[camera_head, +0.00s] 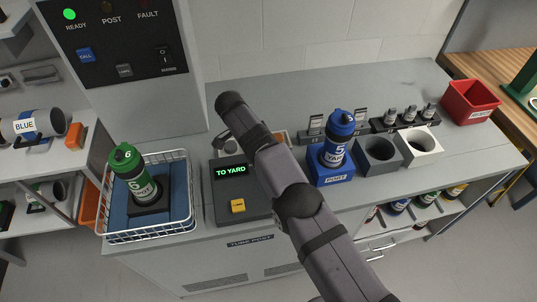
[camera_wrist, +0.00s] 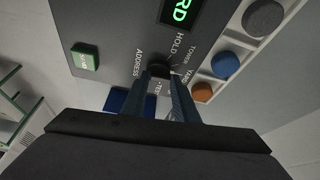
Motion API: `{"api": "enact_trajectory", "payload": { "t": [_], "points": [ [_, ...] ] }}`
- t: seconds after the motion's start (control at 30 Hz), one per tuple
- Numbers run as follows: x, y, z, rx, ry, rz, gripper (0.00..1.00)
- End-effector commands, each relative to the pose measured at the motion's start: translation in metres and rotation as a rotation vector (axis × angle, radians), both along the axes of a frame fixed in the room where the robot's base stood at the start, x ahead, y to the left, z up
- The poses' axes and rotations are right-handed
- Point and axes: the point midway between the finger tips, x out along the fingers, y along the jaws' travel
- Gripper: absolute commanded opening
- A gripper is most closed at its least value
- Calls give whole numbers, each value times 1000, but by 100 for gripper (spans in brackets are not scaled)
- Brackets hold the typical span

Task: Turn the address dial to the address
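The black address dial (camera_wrist: 159,68) shows in the wrist view, on a grey panel lettered ADDRESS, HOLD, TOWER, YARD and a partly hidden word like TEST. A small white mark at its right side lies toward YARD. My gripper (camera_wrist: 162,82) has one finger on each side of the dial, with the knob filling the gap at the fingertips. The green display (camera_head: 231,171) reads TO YARD in the head view; its last letters, RD, show in the wrist view (camera_wrist: 180,12). In the head view my arm hides the dial and gripper.
A wire basket (camera_head: 190,197) with a green bottle (camera_head: 129,172) stands at left. A blue bottle (camera_head: 339,138) stands in a blue port block (camera_head: 330,177) at right. Round coloured caps (camera_wrist: 225,65) lie beside the panel.

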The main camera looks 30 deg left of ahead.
Motion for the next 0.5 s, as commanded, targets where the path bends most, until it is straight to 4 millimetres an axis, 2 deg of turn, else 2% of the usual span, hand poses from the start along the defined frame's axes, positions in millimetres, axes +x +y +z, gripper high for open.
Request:
{"api": "enact_trajectory", "payload": {
  "t": [0.03,0.07,0.5],
  "points": [
    [0,0,0,1,0,0,40],
    [0,0,1,1,-1,0,44],
    [0,0,6,1,-2,1,44]
  ]
}}
